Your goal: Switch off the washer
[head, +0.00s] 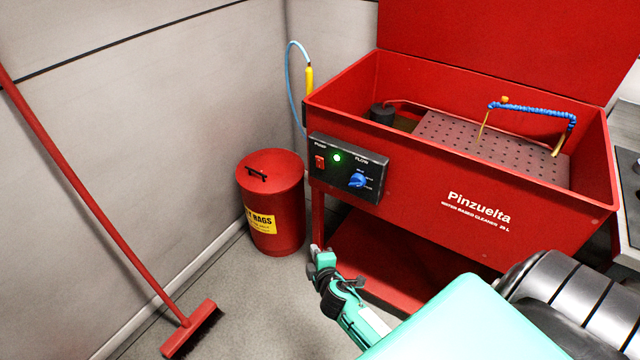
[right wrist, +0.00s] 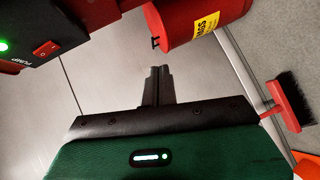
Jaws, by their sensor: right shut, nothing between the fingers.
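The washer (head: 420,205) is a red open basin with its lid raised, marked "Pinzuelta". A black control panel (head: 345,190) sits on its front left. The panel has a red pump switch (head: 320,162), a lit green lamp (head: 337,157) and a blue flow knob (head: 357,180). In the right wrist view the red switch (right wrist: 45,48) and the edge of the green lamp (right wrist: 3,46) show at the upper left. My right gripper (head: 318,252) is below the panel and apart from it. Its fingers (right wrist: 158,72) are together and empty. My left gripper is not in view.
A red rag bin (head: 272,215) stands on the floor left of the washer. A red broom (head: 100,220) leans on the wall at the left. A blue hose with a yellow nozzle (head: 309,80) hangs behind the washer. The floor between broom and bin is clear.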

